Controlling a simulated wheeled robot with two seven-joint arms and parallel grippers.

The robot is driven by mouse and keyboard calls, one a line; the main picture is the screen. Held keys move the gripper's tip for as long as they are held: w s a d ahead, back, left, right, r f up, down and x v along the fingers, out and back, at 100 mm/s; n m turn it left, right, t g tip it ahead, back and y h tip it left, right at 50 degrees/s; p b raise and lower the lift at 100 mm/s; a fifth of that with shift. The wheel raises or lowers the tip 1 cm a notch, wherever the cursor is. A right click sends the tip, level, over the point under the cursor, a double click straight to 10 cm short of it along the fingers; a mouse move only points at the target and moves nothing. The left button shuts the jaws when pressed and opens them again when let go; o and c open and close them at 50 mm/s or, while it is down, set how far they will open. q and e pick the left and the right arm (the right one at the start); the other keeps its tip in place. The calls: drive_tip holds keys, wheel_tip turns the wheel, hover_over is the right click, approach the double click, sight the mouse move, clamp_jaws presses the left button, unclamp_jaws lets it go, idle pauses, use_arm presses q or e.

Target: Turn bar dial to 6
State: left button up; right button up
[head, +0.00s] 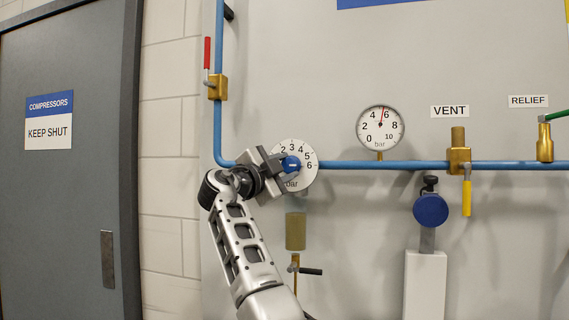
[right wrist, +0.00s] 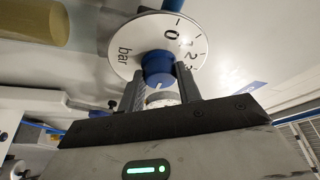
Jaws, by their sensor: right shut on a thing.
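The bar dial (head: 309,179) is a round white plate with black numbers, mounted on the blue pipe. A blue knob (head: 291,164) stands at its centre. My right gripper (head: 285,165) reaches in from the left and is shut on the knob. In the right wrist view, its two fingers (right wrist: 160,90) stand on either side of the blue knob (right wrist: 157,66), in front of the dial plate (right wrist: 137,28). A small white mark on the knob appears to point right, towards 6, in the head view. The fingers hide part of the dial's left side. My left gripper is not in view.
A red-handled valve (head: 217,87) is above left, a yellow-handled vent valve (head: 459,157) to the right. A black-handled valve (head: 295,266) hangs below the dial. A grey door (head: 75,200) is at left.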

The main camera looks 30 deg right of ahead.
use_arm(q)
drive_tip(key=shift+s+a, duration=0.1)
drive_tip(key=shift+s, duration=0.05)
use_arm(e)
drive_tip(key=shift+d+r, duration=0.1)
drive_tip(key=shift+r, duration=0.1)
drive_tip(key=o, duration=1)
drive_tip(key=shift+d+f, duration=0.1)
drive_tip(key=shift+d, duration=0.05)
drive_tip(key=shift+s+a+f, duration=0.1)
drive_tip(key=shift+a+f, duration=0.15)
drive_tip(key=shift+a, duration=0.35)
use_arm(q)
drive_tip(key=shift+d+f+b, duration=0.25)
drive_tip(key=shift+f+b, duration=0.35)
drive_tip(key=shift+b, duration=0.65)
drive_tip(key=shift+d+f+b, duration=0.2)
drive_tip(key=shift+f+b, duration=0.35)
drive_tip(key=shift+b, duration=0.7)
use_arm(e)
drive_tip(key=v, duration=1.4)
drive_tip(key=shift+a, duration=0.35)
drive_tip(key=shift+s, duration=0.15)
